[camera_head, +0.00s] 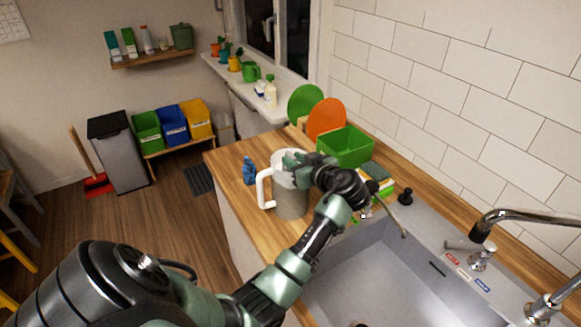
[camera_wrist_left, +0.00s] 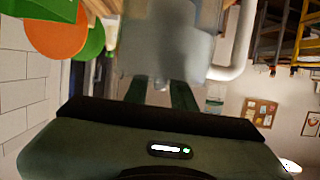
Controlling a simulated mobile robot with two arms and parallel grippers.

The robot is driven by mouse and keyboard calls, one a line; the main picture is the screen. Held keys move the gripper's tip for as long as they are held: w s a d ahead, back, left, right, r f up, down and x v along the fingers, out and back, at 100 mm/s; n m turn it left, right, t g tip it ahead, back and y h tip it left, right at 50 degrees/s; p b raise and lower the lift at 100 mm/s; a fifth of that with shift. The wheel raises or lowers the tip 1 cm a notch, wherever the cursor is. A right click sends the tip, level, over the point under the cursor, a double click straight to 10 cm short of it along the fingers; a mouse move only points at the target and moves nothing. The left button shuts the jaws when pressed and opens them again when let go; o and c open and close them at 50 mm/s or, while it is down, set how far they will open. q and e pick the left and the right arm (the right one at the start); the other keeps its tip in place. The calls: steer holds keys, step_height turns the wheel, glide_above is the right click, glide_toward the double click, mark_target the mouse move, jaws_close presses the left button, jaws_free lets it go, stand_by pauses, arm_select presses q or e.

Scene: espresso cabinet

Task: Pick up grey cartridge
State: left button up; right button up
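The grey cartridge (camera_head: 291,203) looks like a jug with a grey body, a pale top and a white side handle (camera_head: 263,187). It stands upright at the counter's edge, left of the sink. My left gripper (camera_head: 294,163) is at its top, reaching in from the right and hiding part of the rim. In the left wrist view the cartridge (camera_wrist_left: 165,45) fills the space ahead of the two dark green fingers (camera_wrist_left: 158,94), with its handle to the right. The fingers are apart with a gap between them; contact is unclear. My right gripper is not in view.
A small blue object (camera_head: 249,170) stands left of the cartridge. A green bin (camera_head: 346,146), a green disc (camera_head: 305,104) and an orange disc (camera_head: 326,120) are behind. The sink (camera_head: 390,280) and tap (camera_head: 520,217) lie right. The counter's left part is clear.

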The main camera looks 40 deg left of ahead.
arm_select(q)
steer(key=shift+d, duration=0.1)
jaws_close()
stand_by(1.2)
